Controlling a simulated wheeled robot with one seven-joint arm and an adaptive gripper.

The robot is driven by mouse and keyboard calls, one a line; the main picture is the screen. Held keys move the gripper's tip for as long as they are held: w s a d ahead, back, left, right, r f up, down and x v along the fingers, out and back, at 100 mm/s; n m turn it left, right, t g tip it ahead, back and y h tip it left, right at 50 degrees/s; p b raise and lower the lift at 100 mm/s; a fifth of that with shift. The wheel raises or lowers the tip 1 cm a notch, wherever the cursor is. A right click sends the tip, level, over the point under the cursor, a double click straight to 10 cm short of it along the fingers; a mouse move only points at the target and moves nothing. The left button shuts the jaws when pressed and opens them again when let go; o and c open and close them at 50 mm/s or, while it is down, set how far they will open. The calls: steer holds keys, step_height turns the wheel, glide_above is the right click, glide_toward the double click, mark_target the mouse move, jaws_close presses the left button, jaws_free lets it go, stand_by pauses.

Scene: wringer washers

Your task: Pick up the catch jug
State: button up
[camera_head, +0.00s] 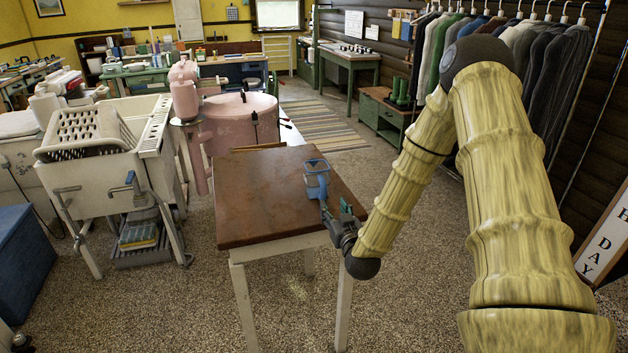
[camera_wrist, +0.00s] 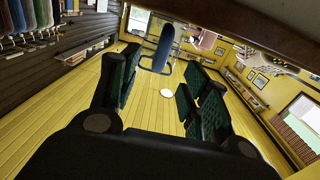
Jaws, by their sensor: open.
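The catch jug (camera_head: 316,183) is a clear blue jug standing on the brown wooden table top (camera_head: 255,190), towards its right side. My gripper (camera_head: 336,212) is at the table's near right edge, low and pointing at the jug from the near side. In the wrist view my gripper (camera_wrist: 158,88) has its green-padded fingers spread apart with nothing between the pads. A blue upright bar there, apparently the jug's handle (camera_wrist: 161,45), stands just beyond the fingertips, roughly between them. Whether a finger touches the jug I cannot tell.
A pink wringer washer (camera_head: 240,122) stands just behind the table. A white washtub with a basket (camera_head: 90,130) is to the left. Clothes hang on a rack (camera_head: 520,50) at the right. The left part of the table top is bare.

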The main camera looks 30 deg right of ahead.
mark_target(325, 194)
steer(key=x, duration=0.4)
steer(key=shift+w+a+r+p, duration=0.2)
steer(key=shift+w+a+p, duration=0.05)
steer(key=shift+w+p, duration=0.2)
steer(key=shift+p+x, duration=0.85)
steer(key=shift+x, duration=2.2)
steer(key=shift+s+d+f, duration=0.1)
steer(key=shift+d+f, duration=0.05)
steer(key=shift+f, duration=0.05)
jaws_close()
